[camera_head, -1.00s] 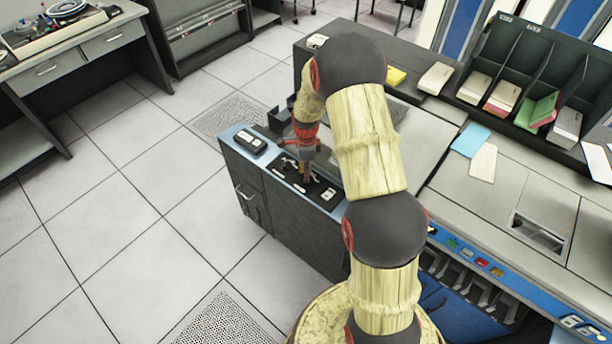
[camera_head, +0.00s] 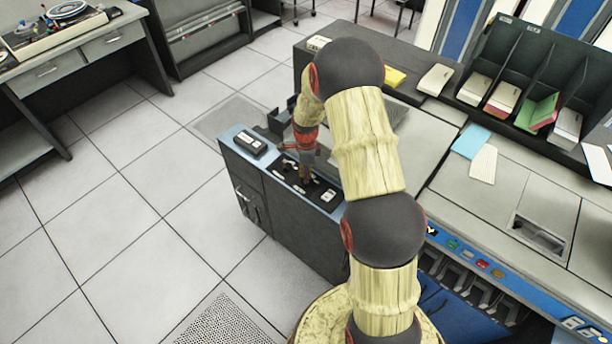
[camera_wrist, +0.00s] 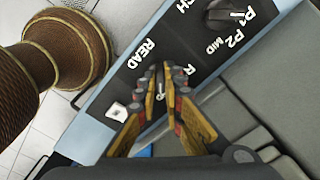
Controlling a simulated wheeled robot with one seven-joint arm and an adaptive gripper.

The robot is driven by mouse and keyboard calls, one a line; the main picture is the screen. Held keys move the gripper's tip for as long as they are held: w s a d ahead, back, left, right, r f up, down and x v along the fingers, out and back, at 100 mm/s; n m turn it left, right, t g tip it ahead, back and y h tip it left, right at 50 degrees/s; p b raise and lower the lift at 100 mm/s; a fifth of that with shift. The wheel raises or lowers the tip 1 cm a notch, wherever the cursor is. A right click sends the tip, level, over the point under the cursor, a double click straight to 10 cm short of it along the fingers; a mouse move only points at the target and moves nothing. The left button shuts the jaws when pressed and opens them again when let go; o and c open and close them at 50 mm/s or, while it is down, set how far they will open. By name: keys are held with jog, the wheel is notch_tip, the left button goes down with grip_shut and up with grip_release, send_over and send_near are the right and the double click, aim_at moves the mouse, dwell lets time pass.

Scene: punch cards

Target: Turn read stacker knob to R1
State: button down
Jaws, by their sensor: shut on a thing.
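The read stacker knob lies under READ lettering on the black control panel (camera_wrist: 105,100) in the wrist view. My gripper (camera_wrist: 160,85) is closed around it there, and its fingers hide most of the knob. A small light piece shows between the fingertips. One R letter shows beside the fingers; the rest of the position marks are covered, so I cannot tell where the knob points. In the head view my gripper (camera_head: 305,172) reaches down onto the panel (camera_head: 281,181) at the machine's left end.
The punch knob (camera_wrist: 228,13) sits higher on the same panel, near P1, P2 and MID. A white switch (camera_wrist: 118,112) lies left of my fingers. A brown ribbed round thing (camera_wrist: 62,50) shows at left. Card bins (camera_head: 530,80) stand at the far right.

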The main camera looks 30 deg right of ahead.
jog(key=shift+n, duration=0.4)
jog(key=n+p, duration=0.1)
jog(key=n, duration=0.2)
jog(key=shift+r+n+p, duration=0.1)
jog(key=shift+n+p, duration=0.2)
jog(key=shift+n, duration=0.1)
jog(key=n+p, duration=0.1)
jog(key=n, duration=0.5)
jog(key=n+p, duration=0.1)
jog(key=n, duration=0.6)
dwell(0.4)
jog(key=shift+w, duration=0.1)
jog(key=c, duration=1.9)
grip_release()
